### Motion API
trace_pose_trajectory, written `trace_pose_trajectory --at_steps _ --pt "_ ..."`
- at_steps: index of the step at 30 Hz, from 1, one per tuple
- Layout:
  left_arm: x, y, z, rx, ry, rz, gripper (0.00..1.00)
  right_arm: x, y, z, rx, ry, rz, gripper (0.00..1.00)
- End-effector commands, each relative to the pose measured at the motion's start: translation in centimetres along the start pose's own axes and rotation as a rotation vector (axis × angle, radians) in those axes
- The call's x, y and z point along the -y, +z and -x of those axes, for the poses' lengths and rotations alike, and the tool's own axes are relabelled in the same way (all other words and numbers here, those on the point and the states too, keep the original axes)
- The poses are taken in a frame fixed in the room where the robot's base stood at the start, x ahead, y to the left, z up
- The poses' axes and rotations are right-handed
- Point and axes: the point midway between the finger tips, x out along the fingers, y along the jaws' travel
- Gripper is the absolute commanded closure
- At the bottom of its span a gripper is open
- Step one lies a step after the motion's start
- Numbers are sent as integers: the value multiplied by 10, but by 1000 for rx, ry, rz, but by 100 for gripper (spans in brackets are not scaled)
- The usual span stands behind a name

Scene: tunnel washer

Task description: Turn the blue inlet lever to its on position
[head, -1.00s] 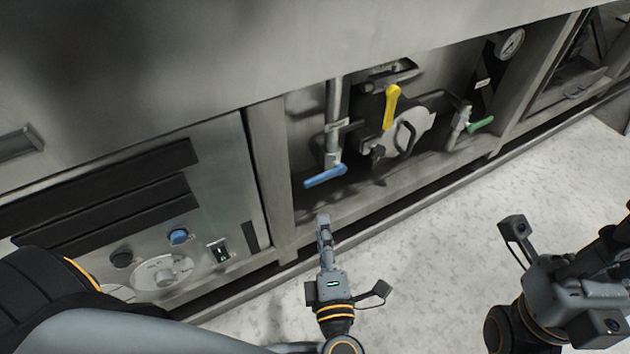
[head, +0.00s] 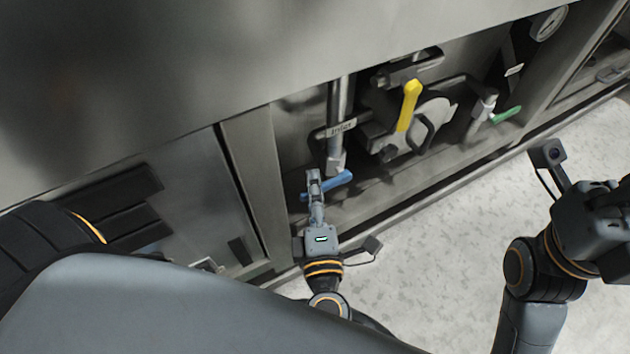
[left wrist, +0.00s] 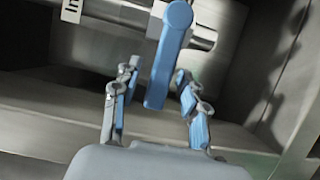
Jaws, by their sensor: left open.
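The blue inlet lever (head: 341,180) sits at the foot of a vertical pipe with an "Inlet" label, inside an open bay of the washer. In the head view it slants across, partly behind my left gripper (head: 314,180). In the left wrist view the lever (left wrist: 167,65) hangs down between the two blue-padded fingers of my left gripper (left wrist: 157,95). The fingers are open, one on each side of it, with visible gaps. Part of my right gripper (head: 592,225) shows at the right edge over the floor. Its fingers cannot be made out.
A yellow lever (head: 409,105) and a round grey fitting (head: 432,118) are right of the inlet pipe (head: 340,110). A green lever (head: 506,114) and a gauge (head: 549,23) are farther right. A metal post (head: 254,185) borders the bay on the left.

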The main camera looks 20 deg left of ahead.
Motion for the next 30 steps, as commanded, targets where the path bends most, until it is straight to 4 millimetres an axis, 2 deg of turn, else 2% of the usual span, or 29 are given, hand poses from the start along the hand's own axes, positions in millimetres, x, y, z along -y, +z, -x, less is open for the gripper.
trace_pose_trajectory --at_steps 5,12,28,30 --pt "0 0 0 0 0 0 57 0 -1 0 -1 1 -1 100" --pt "0 0 0 0 0 0 100 0 0 1 4 2 -2 100" --pt "8 0 0 0 29 67 100 1 6 11 16 -1 0 100" --pt "12 1 0 0 43 106 100 1 -1 -1 -33 -12 6 100"
